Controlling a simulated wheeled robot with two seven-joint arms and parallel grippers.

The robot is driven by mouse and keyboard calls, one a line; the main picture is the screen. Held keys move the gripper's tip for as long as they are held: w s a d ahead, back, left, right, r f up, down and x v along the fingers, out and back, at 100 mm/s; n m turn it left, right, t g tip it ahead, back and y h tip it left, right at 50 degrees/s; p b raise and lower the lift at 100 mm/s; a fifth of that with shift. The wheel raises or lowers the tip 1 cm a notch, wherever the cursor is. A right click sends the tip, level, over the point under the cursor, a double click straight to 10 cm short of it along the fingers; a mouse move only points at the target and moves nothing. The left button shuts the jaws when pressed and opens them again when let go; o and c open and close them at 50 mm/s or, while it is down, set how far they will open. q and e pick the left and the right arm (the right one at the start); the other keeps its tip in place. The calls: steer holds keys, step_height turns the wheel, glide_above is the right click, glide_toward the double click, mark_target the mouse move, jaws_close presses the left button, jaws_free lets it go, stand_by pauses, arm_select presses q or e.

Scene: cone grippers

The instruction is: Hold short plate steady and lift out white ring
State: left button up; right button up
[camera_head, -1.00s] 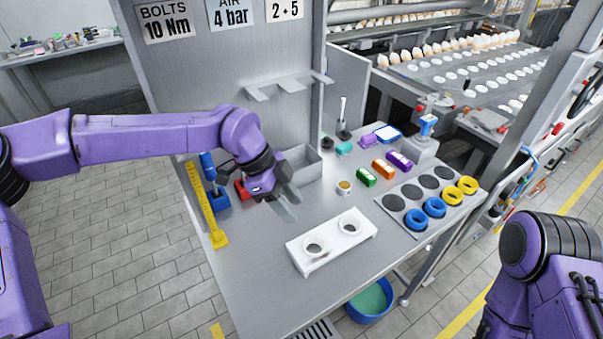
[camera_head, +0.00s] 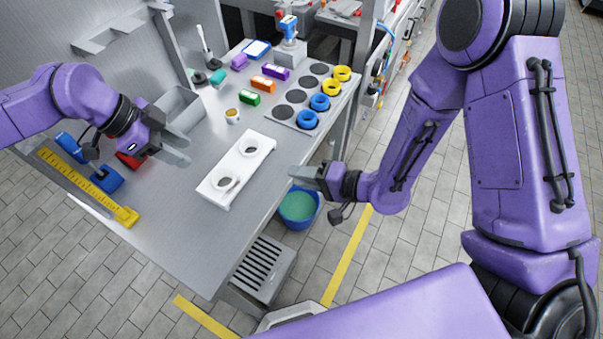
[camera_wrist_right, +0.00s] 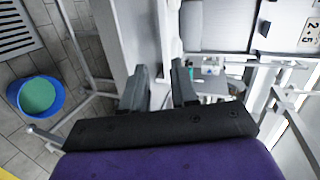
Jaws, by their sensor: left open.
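The short plate (camera_head: 212,190) is a white block lying on the grey bench, with two round openings. A white ring (camera_head: 228,184) appears to sit in the near opening and another (camera_head: 251,149) in the far one; their exact seating is too small to tell. My left gripper (camera_head: 182,150) is open and empty above the bench, left of the plate. My right gripper (camera_head: 298,178) is to the right of the plate, by the bench's front edge, apart from it. In the right wrist view its fingers (camera_wrist_right: 160,86) stand apart with nothing between them.
A dark-spotted mat (camera_head: 284,112) with blue and yellow rings lies at the back right. Green, orange and purple blocks (camera_head: 262,84) and a small cup (camera_head: 232,116) stand behind the plate. A yellow ruler (camera_head: 85,187) is at left. A blue bucket (camera_head: 299,207) stands below the edge.

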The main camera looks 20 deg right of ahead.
mark_target(255, 169)
steer(key=shift+y, duration=0.3)
steer(key=x, duration=1.1)
steer(key=shift+a+r, duration=0.1)
steer(key=shift+r, duration=0.1)
steer(key=shift+c, duration=0.2)
steer(key=shift+s, duration=0.1)
jaws_close()
